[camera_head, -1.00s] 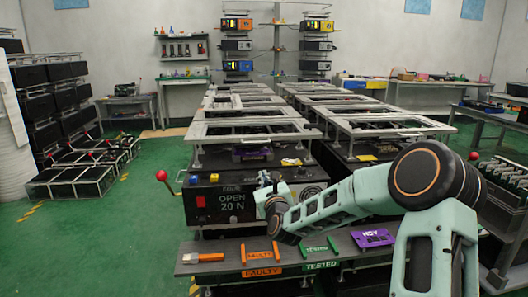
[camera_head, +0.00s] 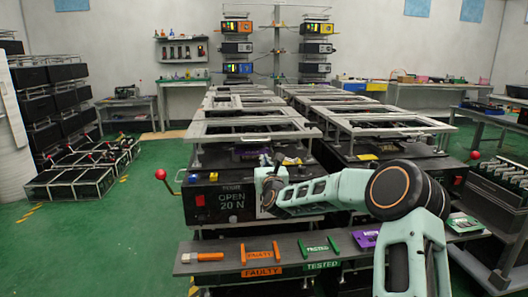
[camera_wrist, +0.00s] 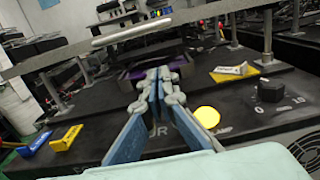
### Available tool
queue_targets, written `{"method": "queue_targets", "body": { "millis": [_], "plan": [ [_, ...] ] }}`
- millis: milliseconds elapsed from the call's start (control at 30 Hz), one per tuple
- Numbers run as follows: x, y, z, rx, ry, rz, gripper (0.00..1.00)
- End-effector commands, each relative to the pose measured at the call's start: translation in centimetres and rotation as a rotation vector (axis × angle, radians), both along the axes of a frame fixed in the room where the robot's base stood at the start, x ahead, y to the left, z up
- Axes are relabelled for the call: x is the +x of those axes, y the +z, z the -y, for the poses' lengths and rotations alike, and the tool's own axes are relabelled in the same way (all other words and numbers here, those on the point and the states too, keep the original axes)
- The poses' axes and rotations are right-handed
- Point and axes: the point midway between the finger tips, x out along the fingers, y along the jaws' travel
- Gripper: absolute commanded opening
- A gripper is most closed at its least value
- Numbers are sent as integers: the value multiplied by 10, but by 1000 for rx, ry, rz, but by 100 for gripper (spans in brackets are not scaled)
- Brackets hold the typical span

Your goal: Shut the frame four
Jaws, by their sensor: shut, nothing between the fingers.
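Fixture four (camera_head: 232,200) is a black box whose front reads "OPEN 20 N". Its grey lid frame (camera_head: 205,132) stands raised above the box on thin posts. A lever with a red ball (camera_head: 160,174) sticks out at the box's left side. My gripper (camera_head: 268,162) is at the box's front top edge, right of its label, below the lid frame. In the wrist view my gripper (camera_wrist: 160,78) has its blue fingers together and empty, pointing under the frame's edge bar (camera_wrist: 65,58). A pale handle (camera_wrist: 130,32) shows on the frame.
A neighbouring fixture (camera_head: 385,123) with a raised frame stands to the right. A grey shelf (camera_head: 215,247) with orange and green tagged pieces lies in front.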

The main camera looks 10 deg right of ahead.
Motion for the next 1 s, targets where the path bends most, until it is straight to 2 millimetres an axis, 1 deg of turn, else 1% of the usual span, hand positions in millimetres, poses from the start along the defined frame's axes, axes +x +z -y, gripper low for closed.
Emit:
{"method": "queue_targets", "body": {
  "millis": [33, 100, 267, 433, 767, 1000],
  "plan": [
    [6, -1, 0, 0, 0, 1, 0],
    [8, 15, 0, -4, 0, 6, 0],
    [12, 32, 0, -2, 0, 2, 0],
    [13, 39, 0, -1, 0, 0, 0],
    [13, 41, 0, -1, 0, -1, 0],
    [13, 61, 0, -1, -1, -48, 0]
  ]
}}
